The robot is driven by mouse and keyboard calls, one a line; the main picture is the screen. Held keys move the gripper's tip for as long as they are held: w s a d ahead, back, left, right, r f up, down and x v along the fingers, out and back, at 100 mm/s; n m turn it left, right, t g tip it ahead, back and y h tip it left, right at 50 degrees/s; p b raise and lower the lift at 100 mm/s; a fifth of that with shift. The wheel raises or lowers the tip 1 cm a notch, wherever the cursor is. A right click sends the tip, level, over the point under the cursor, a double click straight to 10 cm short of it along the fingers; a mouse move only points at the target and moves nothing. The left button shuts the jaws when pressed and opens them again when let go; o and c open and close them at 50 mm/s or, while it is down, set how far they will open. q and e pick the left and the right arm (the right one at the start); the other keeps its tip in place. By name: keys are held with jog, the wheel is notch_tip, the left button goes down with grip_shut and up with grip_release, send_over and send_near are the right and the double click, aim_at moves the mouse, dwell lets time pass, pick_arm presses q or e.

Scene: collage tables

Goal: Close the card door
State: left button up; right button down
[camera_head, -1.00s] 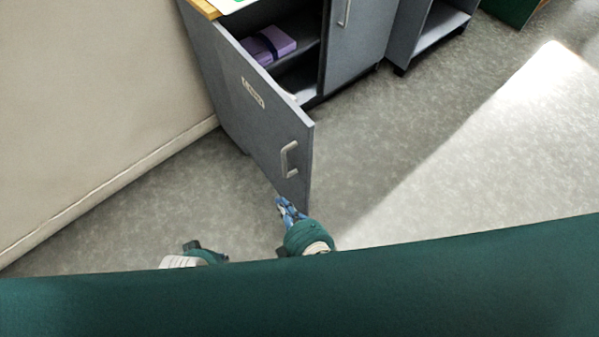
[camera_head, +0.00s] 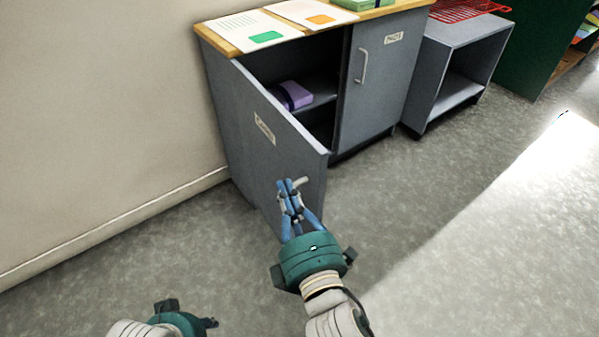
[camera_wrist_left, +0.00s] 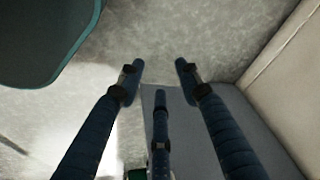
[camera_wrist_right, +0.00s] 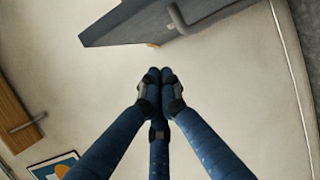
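The card door (camera_head: 250,135) is the left grey door of the cabinet and stands swung open toward me, with a small label on its face. Its silver handle (camera_head: 302,182) is partly hidden by my right gripper (camera_head: 290,183). In the right wrist view the door (camera_wrist_right: 145,25) and handle (camera_wrist_right: 178,18) lie ahead of the gripper (camera_wrist_right: 160,75), apart from its tips. The right fingers are together with nothing visible between them. My left gripper (camera_wrist_left: 157,70) is open and empty over the floor; only its wrist part shows at the bottom of the head view.
The open compartment holds a purple box (camera_head: 290,95) on a shelf. The right cabinet door (camera_head: 380,75) is shut. Papers (camera_head: 252,30) lie on the wooden top. A wall (camera_head: 100,100) runs close on the left. An open grey shelf unit (camera_head: 455,60) stands right. The floor (camera_head: 440,200) in front is clear.

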jog(key=w+d, duration=0.2)
jog(key=w, duration=0.3)
jog(key=shift+w+d, duration=0.15)
jog(key=shift+w, duration=0.15)
